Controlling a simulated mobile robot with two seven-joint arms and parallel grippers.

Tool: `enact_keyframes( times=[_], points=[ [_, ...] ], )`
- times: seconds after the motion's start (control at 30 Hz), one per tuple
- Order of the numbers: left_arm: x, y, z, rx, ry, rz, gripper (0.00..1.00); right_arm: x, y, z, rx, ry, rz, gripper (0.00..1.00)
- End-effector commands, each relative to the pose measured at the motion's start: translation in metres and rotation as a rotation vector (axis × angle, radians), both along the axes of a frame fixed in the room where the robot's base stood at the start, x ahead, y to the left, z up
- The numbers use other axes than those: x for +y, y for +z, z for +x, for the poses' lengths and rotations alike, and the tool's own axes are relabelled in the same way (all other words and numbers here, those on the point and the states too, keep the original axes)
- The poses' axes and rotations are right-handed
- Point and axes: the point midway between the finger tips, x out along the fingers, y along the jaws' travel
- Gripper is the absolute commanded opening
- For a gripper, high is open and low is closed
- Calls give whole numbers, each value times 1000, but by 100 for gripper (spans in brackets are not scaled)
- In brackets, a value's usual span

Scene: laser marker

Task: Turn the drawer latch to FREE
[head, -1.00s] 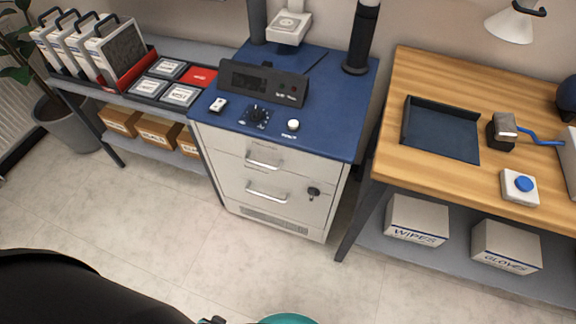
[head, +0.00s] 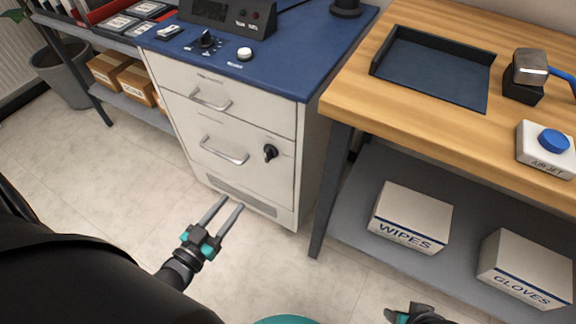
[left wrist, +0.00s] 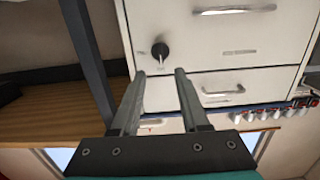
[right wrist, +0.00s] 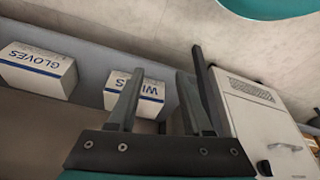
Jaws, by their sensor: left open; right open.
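The drawer latch (head: 270,152) is a small black knob on the right side of the lower drawer front (head: 228,150) of the white cabinet. It also shows in the left wrist view (left wrist: 160,50), just beyond the fingertips, and near the bottom right of the right wrist view (right wrist: 264,168). Its markings are too small to read. My left gripper (head: 232,202) is open and empty, in front of the cabinet and below the latch, not touching it. My right gripper (right wrist: 161,73) is open and empty; in the head view only part of it shows at the bottom edge.
The blue cabinet top (head: 285,60) carries a dial (head: 206,40) and a white button (head: 244,54). A wooden bench (head: 350,85) stands to the right, its dark leg (head: 330,190) beside the cabinet. Boxes marked WIPES (head: 410,217) and GLOVES (head: 525,268) sit on its lower shelf. The floor in front is clear.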

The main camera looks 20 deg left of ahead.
Motion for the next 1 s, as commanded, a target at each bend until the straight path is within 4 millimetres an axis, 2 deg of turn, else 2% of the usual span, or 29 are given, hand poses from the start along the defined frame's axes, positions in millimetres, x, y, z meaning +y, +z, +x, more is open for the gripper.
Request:
enact_keyframes(
  times=[0.27, 0.47, 0.87, 1.0],
  points=[
    [1, 9, 11, -79, -10, -12, 45, 0, 9, 3, -18, -1, 1, 50],
    [-1, 9, 42, -80, -10, -11, 45, 0, 26, 5, -45, -2, 5, 50],
    [-7, 8, 109, -78, -11, -10, 45, 0, 71, 3, -109, -4, 13, 50],
    [-8, 8, 123, -76, -10, -10, 45, 11, 66, 14, -188, 17, 46, 50]
  ],
)
